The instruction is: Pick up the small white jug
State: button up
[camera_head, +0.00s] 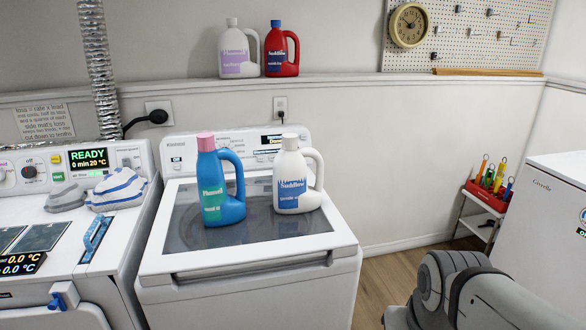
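A white jug (290,192) with a blue label and a side handle stands upright on the closed glass lid of the right-hand washing machine (250,285). A blue jug (221,198) with a pink cap stands upright just left of it. Another white jug (234,68), with a purple label and white cap, stands on the wall ledge behind, beside a red jug (276,68) with a blue cap. My arm shows at the bottom right, apart from the jugs. My gripper is outside the picture.
A red tool rack (488,192) and white appliance (560,185) stand right. Wood floor (385,275) shows between. A clock (410,26) hangs on the pegboard (470,50).

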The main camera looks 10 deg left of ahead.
aim_at(292, 193)
jog(key=u, duration=0.25)
jog(key=i, duration=1.1)
jog(key=u, duration=0.3)
jog(key=k, duration=0.9)
jog(key=u, duration=0.15)
jog(key=i, duration=0.9)
jog(key=z, duration=0.05)
